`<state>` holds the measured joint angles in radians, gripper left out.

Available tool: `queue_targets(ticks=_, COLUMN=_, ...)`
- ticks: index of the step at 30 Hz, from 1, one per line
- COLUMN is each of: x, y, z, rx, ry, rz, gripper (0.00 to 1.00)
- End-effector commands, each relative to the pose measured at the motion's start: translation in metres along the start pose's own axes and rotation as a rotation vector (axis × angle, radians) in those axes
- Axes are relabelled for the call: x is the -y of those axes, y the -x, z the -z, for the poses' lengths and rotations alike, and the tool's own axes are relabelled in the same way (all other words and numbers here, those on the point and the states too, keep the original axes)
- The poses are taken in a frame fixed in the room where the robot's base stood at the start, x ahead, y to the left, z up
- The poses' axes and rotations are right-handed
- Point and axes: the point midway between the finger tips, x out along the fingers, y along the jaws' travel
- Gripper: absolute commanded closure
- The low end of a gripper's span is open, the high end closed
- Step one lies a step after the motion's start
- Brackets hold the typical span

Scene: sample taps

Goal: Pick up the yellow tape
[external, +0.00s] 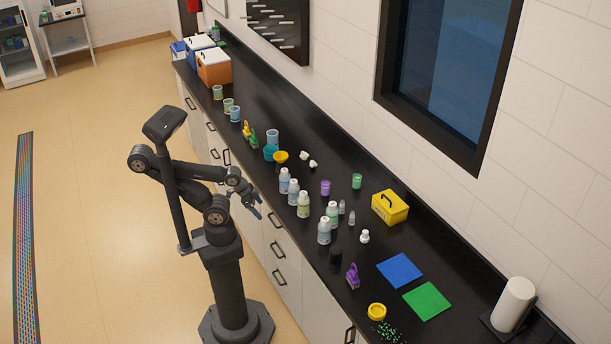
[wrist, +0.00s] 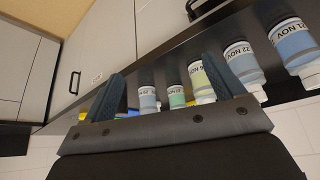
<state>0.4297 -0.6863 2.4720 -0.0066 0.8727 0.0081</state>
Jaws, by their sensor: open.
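The yellow tape (external: 377,311) is a small yellow ring lying flat on the black bench, near its front edge at the lower right of the external view. My gripper (external: 252,205) is open and empty beside the front edge of the bench, well to the left of the tape and apart from it. In the wrist view my two fingers (wrist: 162,70) stand apart with bottles beyond them. I cannot make out the tape in the wrist view.
Several labelled bottles (external: 304,205) stand along the bench near my gripper. A purple clip-like item (external: 352,276), a black cylinder (external: 336,255), a green mat (external: 427,300) and scattered green bits (external: 388,332) lie around the tape. A yellow box (external: 390,207) stands farther back.

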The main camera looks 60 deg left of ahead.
Motion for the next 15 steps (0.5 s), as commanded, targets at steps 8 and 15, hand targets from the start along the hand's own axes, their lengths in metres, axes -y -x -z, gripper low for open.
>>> queue_targets(ticks=8, x=-0.029, y=0.016, z=0.092, rx=-0.009, ry=-0.105, rz=-0.057, gripper=0.13)
queue_targets(ticks=15, x=-0.076, y=0.014, z=0.183, rx=-0.023, ry=-0.209, rz=-0.115, gripper=0.13)
